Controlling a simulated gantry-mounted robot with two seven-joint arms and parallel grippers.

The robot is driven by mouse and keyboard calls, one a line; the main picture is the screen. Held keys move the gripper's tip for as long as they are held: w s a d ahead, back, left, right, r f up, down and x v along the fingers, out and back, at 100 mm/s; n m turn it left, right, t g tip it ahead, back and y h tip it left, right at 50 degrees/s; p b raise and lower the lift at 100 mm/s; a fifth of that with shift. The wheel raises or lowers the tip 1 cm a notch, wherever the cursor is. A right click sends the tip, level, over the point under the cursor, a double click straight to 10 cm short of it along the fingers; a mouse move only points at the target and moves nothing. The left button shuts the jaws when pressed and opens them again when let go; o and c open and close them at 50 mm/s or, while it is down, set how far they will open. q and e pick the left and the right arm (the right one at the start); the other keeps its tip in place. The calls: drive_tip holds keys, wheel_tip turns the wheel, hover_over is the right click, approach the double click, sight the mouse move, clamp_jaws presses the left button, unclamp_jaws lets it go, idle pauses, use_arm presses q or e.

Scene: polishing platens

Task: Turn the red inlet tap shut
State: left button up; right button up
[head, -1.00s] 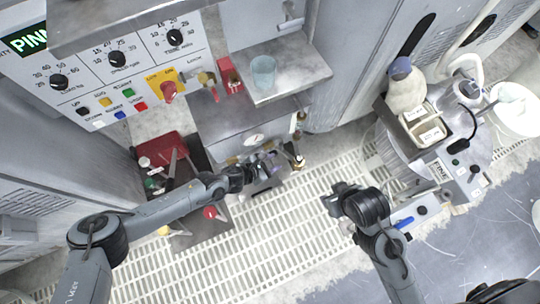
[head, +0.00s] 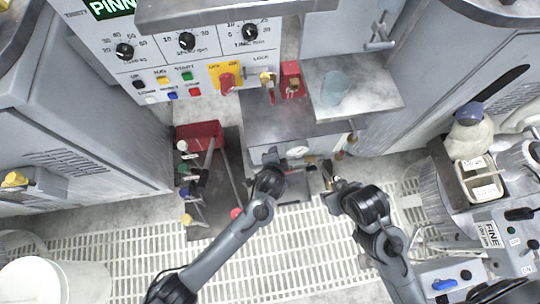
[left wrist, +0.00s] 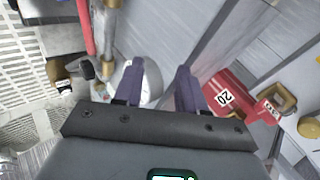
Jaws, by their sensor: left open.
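My left gripper (head: 270,160) is at the lower front of the grey machine, just left of a round white gauge (head: 297,151). In the left wrist view its two purple fingers (left wrist: 155,88) are apart, with a white round thing behind the gap.
A red box (head: 200,132) and a rack of coloured knobs (head: 185,170) stand left of my left arm. A steel shelf with a clear cup (head: 335,88) overhangs the area. The floor grating (head: 110,260) is open.

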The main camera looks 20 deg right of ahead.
use_arm(q)
drive_tip(key=s+d+f+n+g, duration=0.1)
drive_tip(key=s+f+g, duration=0.1)
drive_tip(key=s+f, duration=0.5)
drive_tip(key=shift+b+x, duration=4.4)
drive_tip(key=shift+x, duration=0.25)
drive_tip(key=shift+w+d+r, duration=0.1)
drive_tip(key=shift+d, duration=0.1)
use_arm(e)
wheel_tip(320, 180, down, 9)
drive_tip(key=shift+s+f, duration=0.2)
drive_tip(key=shift+s, duration=0.15)
use_arm(q)
clamp_jaws()
use_arm(e)
drive_tip(key=shift+a, duration=0.1)
